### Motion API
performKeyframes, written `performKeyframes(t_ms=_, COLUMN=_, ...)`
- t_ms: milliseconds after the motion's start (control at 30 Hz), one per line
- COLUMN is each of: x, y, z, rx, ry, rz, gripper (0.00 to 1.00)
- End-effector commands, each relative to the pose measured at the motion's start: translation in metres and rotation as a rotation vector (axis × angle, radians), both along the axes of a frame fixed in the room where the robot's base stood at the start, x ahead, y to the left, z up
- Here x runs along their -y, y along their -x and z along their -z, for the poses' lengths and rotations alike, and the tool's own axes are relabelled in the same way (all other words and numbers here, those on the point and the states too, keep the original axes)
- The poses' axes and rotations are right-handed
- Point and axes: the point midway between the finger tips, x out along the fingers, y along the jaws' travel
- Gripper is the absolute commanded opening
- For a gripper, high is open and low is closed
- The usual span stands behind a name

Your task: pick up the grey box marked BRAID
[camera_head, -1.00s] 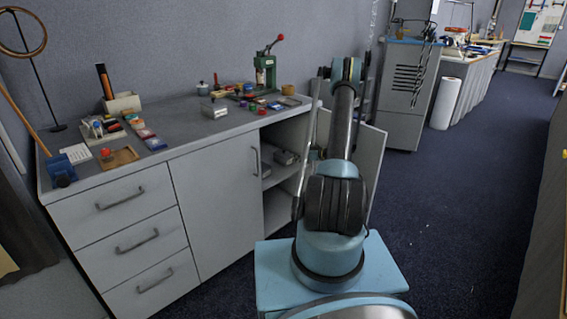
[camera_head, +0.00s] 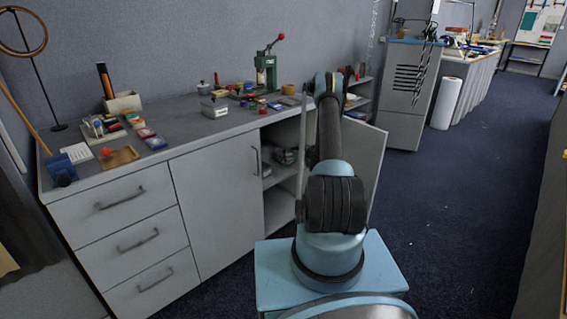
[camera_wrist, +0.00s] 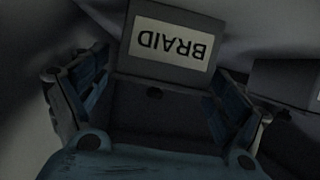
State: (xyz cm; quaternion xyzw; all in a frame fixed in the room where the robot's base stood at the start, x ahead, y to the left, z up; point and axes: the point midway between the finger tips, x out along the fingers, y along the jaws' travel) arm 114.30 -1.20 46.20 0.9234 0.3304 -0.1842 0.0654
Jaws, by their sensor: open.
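The grey box marked BRAID (camera_wrist: 170,45) is in the upper middle of the wrist view, its pale label upside down. My gripper (camera_wrist: 162,72) is open, one finger on each side of the box's near end. I cannot tell whether either finger touches it. In the head view my gripper (camera_head: 287,156) is inside the open cabinet, at the upper shelf. The box cannot be made out clearly there, with my gripper and arm in front of it.
In the wrist view another grey box with a pale label (camera_wrist: 285,82) stands close to the right finger. The cabinet's open door (camera_head: 366,165) is right of my arm. The worktop (camera_head: 190,125) above carries tools, small jars and a green press (camera_head: 264,72).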

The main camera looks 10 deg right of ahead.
Motion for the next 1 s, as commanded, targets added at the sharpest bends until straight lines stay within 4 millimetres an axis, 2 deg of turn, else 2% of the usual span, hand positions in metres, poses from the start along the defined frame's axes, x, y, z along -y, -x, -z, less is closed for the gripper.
performKeyframes(t_ms=233, x=-0.02, y=-0.025, z=0.012, rx=0.0, ry=0.0, rz=-0.001, gripper=0.89)
performKeyframes(t_ms=533, x=-0.023, y=-0.028, z=0.014, rx=0.001, ry=0.001, rz=0.0, gripper=0.87)
performKeyframes(t_ms=900, x=-0.023, y=-0.028, z=0.014, rx=0.001, ry=0.001, rz=0.0, gripper=0.03)
performKeyframes(t_ms=1000, x=-0.023, y=-0.028, z=0.015, rx=0.001, ry=0.001, rz=0.0, gripper=0.0)
